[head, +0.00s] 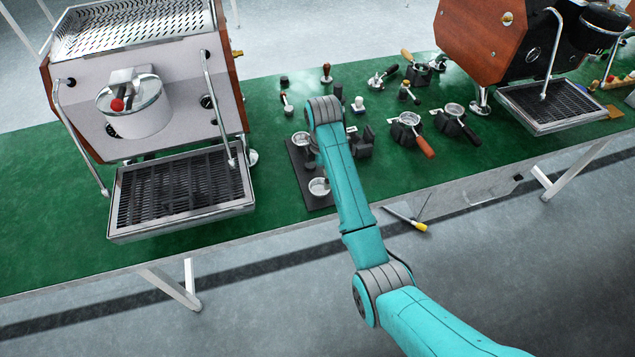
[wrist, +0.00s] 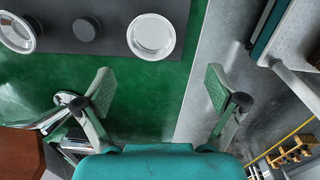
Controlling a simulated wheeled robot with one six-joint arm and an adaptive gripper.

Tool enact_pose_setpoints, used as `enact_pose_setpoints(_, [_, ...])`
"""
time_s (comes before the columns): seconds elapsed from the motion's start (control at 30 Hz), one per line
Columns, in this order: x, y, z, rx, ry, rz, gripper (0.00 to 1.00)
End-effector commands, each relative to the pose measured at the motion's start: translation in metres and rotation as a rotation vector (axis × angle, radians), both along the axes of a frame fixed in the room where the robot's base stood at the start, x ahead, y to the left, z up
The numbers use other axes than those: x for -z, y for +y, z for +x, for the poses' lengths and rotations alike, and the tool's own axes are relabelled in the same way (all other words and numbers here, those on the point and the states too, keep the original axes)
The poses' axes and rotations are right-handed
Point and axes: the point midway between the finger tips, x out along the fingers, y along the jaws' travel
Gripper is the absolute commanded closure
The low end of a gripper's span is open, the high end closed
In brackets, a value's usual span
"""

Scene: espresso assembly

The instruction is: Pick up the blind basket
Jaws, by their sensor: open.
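A round metal basket with a pale, smooth-looking inside, likely the blind basket (wrist: 151,36), lies on the dark mat (wrist: 112,8) near the table's front edge. In the head view this basket (head: 319,187) sits at the mat's front end. A second metal basket (wrist: 17,32) lies at the other end of the mat, cut by the picture edge. My gripper (wrist: 160,88) is open and empty above the table. In the wrist view its fingers are spread below the basket, apart from it. In the head view my arm hides most of the gripper.
A dark round piece (wrist: 87,28) lies between the two baskets. An espresso machine (head: 150,110) stands left of the mat, another (head: 520,60) at right. Portafilters (head: 408,125) and small tools stand right of my arm. Bare green table (head: 275,205) shows left of the mat.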

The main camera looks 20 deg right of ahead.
Motion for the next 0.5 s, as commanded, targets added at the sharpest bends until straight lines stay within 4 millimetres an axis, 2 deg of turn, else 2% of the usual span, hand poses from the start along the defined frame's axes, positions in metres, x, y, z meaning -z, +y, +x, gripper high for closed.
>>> enact_pose_setpoints(0.03, [-0.010, 0.000, 0.005, -0.017, 0.012, -0.001, 0.05])
enact_pose_setpoints(0.1, [-0.019, 0.000, 0.007, -0.037, 0.028, 0.000, 0.05])
enact_pose_setpoints(0.2, [-0.022, 0.000, 0.008, -0.050, 0.040, -0.001, 0.05])
enact_pose_setpoints(0.5, [0.018, 0.000, 0.008, -0.052, 0.044, -0.001, 0.05])
